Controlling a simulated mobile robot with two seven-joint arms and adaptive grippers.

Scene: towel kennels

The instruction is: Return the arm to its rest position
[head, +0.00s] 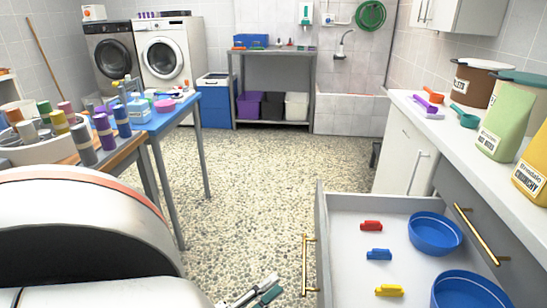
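My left gripper (262,290) shows at the bottom edge of the head view, low over the pebbled floor and just left of the open drawer (322,240). Only its grey and dark teal tip parts are in the frame; the rest is cut off, so I cannot tell whether it is open or shut. My white arm link fills the lower left. My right gripper is not in view.
The drawer holds blue bowls (435,232) and red (371,226), blue (378,254) and yellow (389,290) clip-like pieces. A counter (440,130) stands above it. The middle floor (250,180) is clear.

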